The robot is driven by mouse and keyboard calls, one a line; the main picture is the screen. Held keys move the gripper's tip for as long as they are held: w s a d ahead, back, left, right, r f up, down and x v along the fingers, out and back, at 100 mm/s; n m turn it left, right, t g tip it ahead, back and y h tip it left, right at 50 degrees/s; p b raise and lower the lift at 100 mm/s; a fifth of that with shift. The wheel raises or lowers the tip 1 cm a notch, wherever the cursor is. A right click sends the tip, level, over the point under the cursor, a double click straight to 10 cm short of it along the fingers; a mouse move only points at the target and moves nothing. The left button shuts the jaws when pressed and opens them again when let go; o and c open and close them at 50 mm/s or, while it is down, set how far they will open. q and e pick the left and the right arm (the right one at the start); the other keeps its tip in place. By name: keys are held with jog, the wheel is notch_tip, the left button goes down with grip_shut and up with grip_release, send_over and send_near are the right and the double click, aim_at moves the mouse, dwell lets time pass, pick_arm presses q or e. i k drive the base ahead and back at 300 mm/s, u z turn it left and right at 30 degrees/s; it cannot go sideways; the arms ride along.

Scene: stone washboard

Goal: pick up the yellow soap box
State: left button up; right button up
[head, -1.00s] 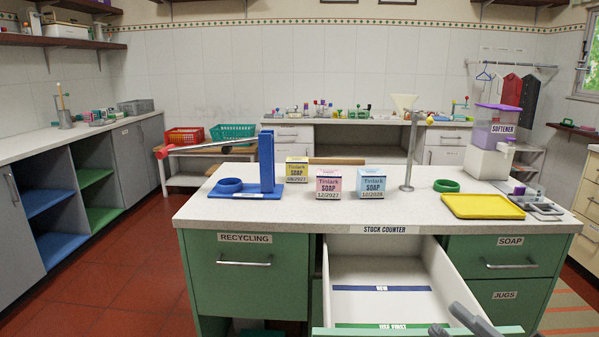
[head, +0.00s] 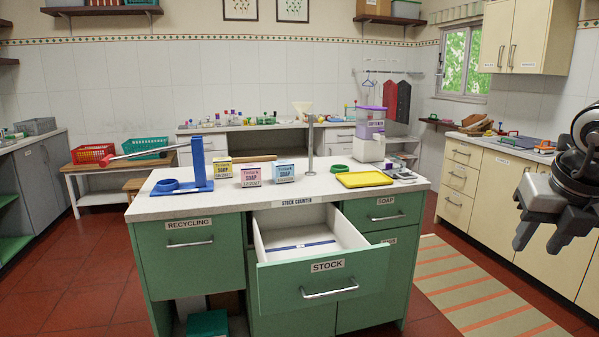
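The yellow soap box (head: 222,168) stands upright on the stock counter (head: 235,201), between the blue stand and the pink soap box (head: 250,175). A light-blue soap box (head: 284,171) stands to the right of the pink one. My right gripper (head: 538,244) is at the far right of the head view, well away from the boxes. Its two fingers point down and are apart, with nothing between them. My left gripper is not in view.
A blue stand (head: 199,164) with a red-tipped lever is left of the boxes. A yellow tray (head: 364,180) lies to the right. Floor is clear before the striped rug (head: 470,290).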

aim_at(223, 167)
jog(key=u, duration=1)
jog(key=i, duration=2.85)
jog(key=u, duration=0.05)
